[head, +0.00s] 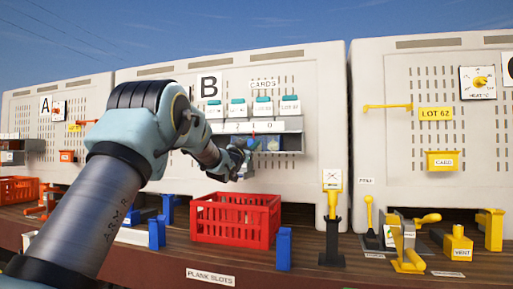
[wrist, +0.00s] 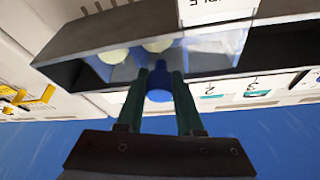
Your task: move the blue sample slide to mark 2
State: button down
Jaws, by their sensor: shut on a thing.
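My gripper (wrist: 160,84) is shut on the round blue knob (wrist: 158,92) of the sample slide, seen between its dark green fingers in the wrist view. The knob stands at the front of a long grey housing (wrist: 90,52) with a clear window. Pale round pieces (wrist: 115,56) show behind the window. In the head view my gripper (head: 243,152) is at panel B, at the housing below a strip of marks (head: 254,127) that seems to read 2, 1, 0. The gripper partly hides the slide there, so I cannot tell which mark it is at.
Several cards with teal tops (head: 264,106) stand just above the housing. A red crate (head: 235,220) is on the wooden bench below my arm. Blue blocks (head: 284,248) stand near the crate.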

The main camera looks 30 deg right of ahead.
jog(key=c, duration=0.5)
grip_release()
jog(key=shift+c, duration=0.2)
jog(key=b+v, duration=0.5)
jog(key=v, duration=0.5)
jog(key=shift+s+a+f, duration=0.2)
jog(key=shift+a, duration=0.1)
